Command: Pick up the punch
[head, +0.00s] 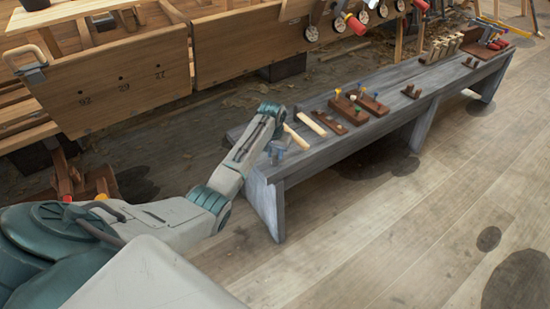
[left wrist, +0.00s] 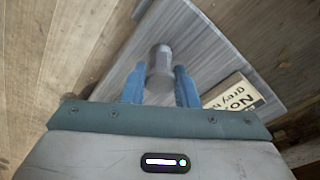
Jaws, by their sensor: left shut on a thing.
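The punch (left wrist: 160,60), a grey metal cylinder with a wider round head, stands between the two blue fingers of my left gripper (left wrist: 159,76) in the left wrist view. The fingers are shut on it from both sides. In the head view my left gripper (head: 277,150) is at the near left end of the grey bench (head: 262,172), and the punch is mostly hidden by the fingers. I cannot tell whether the punch touches the bench top. My right gripper is not in view.
Beside the gripper lie pale wooden pieces (head: 312,124); a labelled block (left wrist: 234,93) shows in the left wrist view. Brown racks with coloured pegs (head: 347,109) stand farther along the bench. The wooden hull (head: 120,80) is behind.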

